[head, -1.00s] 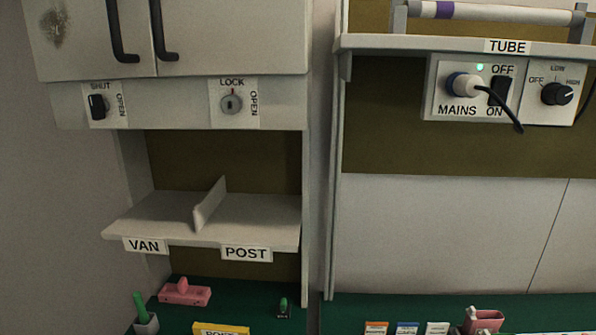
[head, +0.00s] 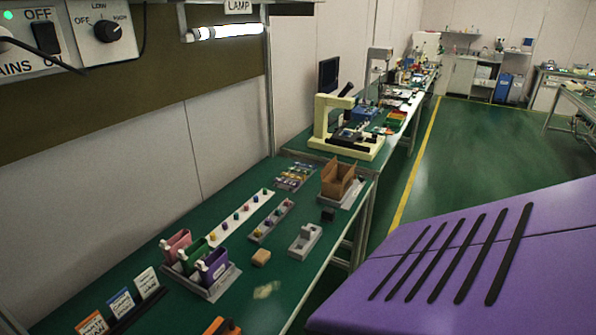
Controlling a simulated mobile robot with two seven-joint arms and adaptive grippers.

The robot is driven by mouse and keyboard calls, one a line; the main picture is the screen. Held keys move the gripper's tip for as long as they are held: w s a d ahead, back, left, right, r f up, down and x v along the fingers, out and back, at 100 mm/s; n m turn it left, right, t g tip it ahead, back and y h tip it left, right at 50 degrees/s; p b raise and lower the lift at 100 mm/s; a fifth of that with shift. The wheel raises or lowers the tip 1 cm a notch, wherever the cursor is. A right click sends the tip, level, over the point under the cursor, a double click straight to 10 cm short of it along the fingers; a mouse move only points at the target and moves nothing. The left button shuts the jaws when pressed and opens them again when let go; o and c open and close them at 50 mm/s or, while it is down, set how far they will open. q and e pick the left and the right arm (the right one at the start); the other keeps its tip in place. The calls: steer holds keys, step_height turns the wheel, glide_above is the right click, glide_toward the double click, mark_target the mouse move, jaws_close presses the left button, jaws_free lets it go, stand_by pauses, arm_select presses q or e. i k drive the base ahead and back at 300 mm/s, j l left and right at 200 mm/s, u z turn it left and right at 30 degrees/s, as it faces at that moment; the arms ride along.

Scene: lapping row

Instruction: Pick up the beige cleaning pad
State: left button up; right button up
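A small beige block (head: 261,257), which looks like the cleaning pad, lies on the green bench top in the head view, below the middle. It lies apart from the things around it, between the rack of coloured holders and a grey block-shaped fixture. A flat, pale, irregular patch (head: 266,290) lies just nearer on the bench; I cannot tell what it is.
The coloured holder rack (head: 209,278) is left of the pad, the grey fixture (head: 305,241) right. Farther back are a cardboard box (head: 340,180) and a cream microscope-like device (head: 350,132). Label cards (head: 121,302) stand front left. Green bench top shows around the pad.

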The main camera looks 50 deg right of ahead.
mark_target(262, 256)
steer(key=l+z, duration=0.1)
steer(key=z, duration=0.3)
steer(key=k+l+z, duration=0.1)
steer(key=z, duration=0.35)
steer(key=l+z, duration=0.15)
steer(key=z, duration=0.25)
steer(key=u, duration=2.3)
steer(key=z, duration=2.3)
steer(key=k, duration=0.5)
steer(key=i+l+u, duration=0.2)
steer(key=i+l, duration=0.4)
steer(key=l, duration=0.15)
